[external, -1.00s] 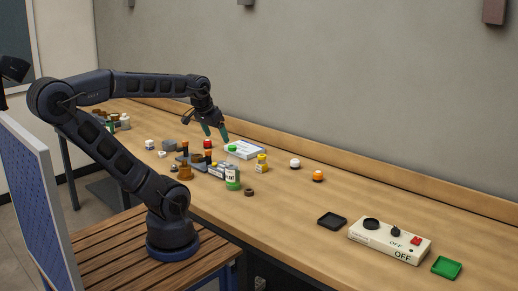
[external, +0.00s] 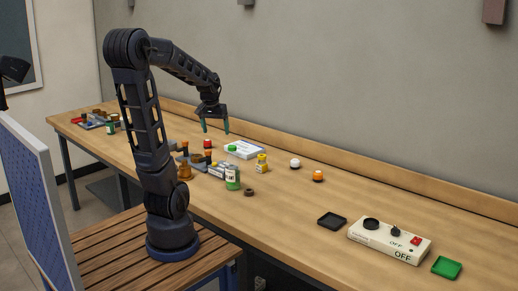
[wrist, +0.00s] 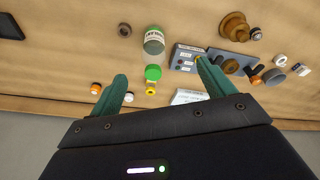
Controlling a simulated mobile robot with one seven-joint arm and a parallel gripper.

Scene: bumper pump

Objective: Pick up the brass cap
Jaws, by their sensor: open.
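No cap is certain as the brass one. A brown-gold stepped round piece (external: 185,172) stands by the grey holder (external: 196,160); it also shows at the top of the wrist view (wrist: 235,27). A small dark brown ring-like cap (external: 249,192) lies on the bench by the green-labelled bottle (external: 232,178); it also shows in the wrist view (wrist: 124,30). My gripper (external: 216,128) is open and empty, fingers pointing down, above the back of the bench. In the wrist view its fingers (wrist: 161,72) are apart with nothing held between them.
A white-and-blue box (external: 244,149), yellow bottle (external: 262,164), red-topped piece (external: 207,145) and white and orange knobs (external: 318,176) crowd nearby. A black tray (external: 332,220), switch box (external: 388,240) and green tray (external: 447,267) stand right.

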